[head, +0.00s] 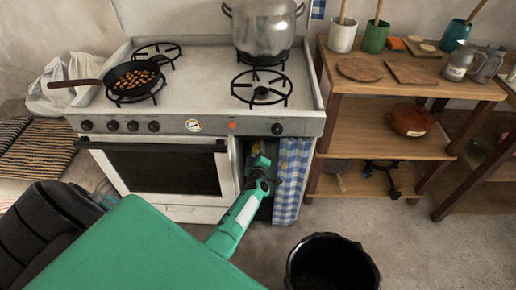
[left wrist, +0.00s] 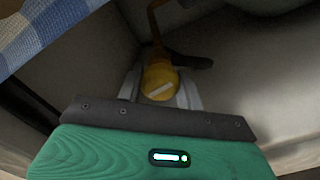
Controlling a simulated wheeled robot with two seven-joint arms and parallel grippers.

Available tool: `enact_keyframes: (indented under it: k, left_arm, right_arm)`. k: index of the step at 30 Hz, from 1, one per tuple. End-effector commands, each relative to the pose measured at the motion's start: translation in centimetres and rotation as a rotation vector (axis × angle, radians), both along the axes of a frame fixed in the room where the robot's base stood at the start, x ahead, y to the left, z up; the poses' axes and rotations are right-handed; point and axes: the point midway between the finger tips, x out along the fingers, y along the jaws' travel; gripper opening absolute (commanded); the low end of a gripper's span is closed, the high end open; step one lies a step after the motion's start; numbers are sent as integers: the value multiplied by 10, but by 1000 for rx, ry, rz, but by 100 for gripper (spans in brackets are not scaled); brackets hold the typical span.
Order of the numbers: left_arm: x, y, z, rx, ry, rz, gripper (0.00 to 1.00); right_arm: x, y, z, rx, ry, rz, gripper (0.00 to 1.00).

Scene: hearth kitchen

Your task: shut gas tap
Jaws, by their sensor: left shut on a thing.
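My left gripper (left wrist: 160,92) is shut on the tap, with a grey finger on each side of the yellow body. In the head view my left gripper (head: 260,166) reaches into the dark opening right of the oven door, and the tap is hidden there. My right gripper is not in view.
The stove (head: 200,75) carries a pan (head: 133,80) and a large pot (head: 264,28). A blue checked curtain (head: 291,180) hangs at the opening's right side. A black bin (head: 332,262) stands on the floor in front. A wooden shelf (head: 385,125) stands at the right.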

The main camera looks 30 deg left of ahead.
Motion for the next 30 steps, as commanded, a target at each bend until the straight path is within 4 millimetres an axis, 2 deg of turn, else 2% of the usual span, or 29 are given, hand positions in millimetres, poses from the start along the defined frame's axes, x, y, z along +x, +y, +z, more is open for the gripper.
enact_keyframes:
  k: [9, 27, 28, 30]
  left_arm:
    - [0, -1, -1, 115, 76, -1, 14]
    - [-1, -1, -2, 147, 94, -1, 14]
    - [-1, -1, -2, 148, 94, -2, 43]
    - [-1, -1, -2, 148, 93, -1, 56]
  right_arm:
    - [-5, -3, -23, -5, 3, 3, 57]
    - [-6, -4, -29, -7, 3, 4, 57]
    - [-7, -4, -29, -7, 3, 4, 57]
    - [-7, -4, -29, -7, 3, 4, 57]
